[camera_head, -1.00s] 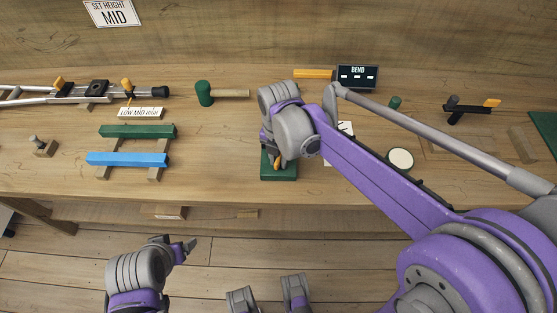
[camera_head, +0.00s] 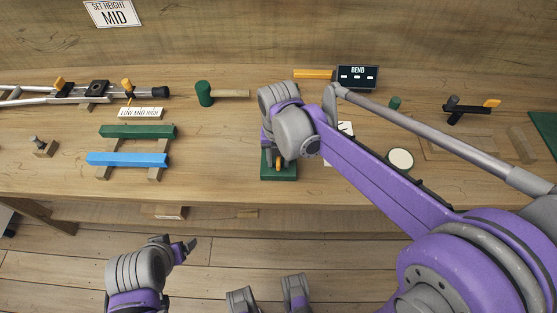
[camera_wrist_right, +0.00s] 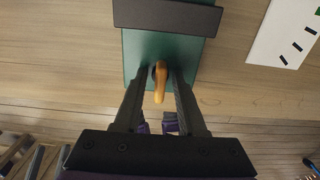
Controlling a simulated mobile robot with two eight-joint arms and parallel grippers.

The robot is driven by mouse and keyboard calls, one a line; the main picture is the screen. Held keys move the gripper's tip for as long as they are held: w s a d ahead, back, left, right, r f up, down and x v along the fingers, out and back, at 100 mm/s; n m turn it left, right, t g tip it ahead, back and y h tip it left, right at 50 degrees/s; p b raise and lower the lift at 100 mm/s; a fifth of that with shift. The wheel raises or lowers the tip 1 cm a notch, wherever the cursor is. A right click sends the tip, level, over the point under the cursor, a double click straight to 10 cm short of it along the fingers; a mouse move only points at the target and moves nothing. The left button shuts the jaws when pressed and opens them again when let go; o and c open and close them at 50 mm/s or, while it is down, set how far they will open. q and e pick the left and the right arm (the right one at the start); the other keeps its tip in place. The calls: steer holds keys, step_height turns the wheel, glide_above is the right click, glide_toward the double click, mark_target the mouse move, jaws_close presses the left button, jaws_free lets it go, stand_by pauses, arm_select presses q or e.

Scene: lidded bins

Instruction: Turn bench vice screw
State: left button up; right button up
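The bench vice has a green base (camera_wrist_right: 135,50) with a dark jaw bar (camera_wrist_right: 168,14) across it and an orange screw handle (camera_wrist_right: 160,82). In the head view, its green base (camera_head: 288,174) stands near the bench's front edge, mostly covered by my right wrist. My right gripper (camera_wrist_right: 161,74) has its fingers apart, one on each side of the orange handle. A narrow gap seems to show beside the handle; firm contact is not visible. My left gripper (camera_head: 190,246) hangs in front of the bench, away from the vice, its finger opening unclear.
A white card (camera_wrist_right: 288,32) lies right of the vice. On the bench (camera_head: 225,150) are a green-headed mallet (camera_head: 204,93), a blue bar (camera_head: 127,159), a green bar (camera_head: 138,131) and a BEND panel (camera_head: 357,76). The surface left of the vice is clear.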

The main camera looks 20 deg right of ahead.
mark_target(278, 158)
steer(key=shift+r+p, duration=1.85)
steer(key=shift+r, duration=0.7)
steer(key=shift+c, duration=0.4)
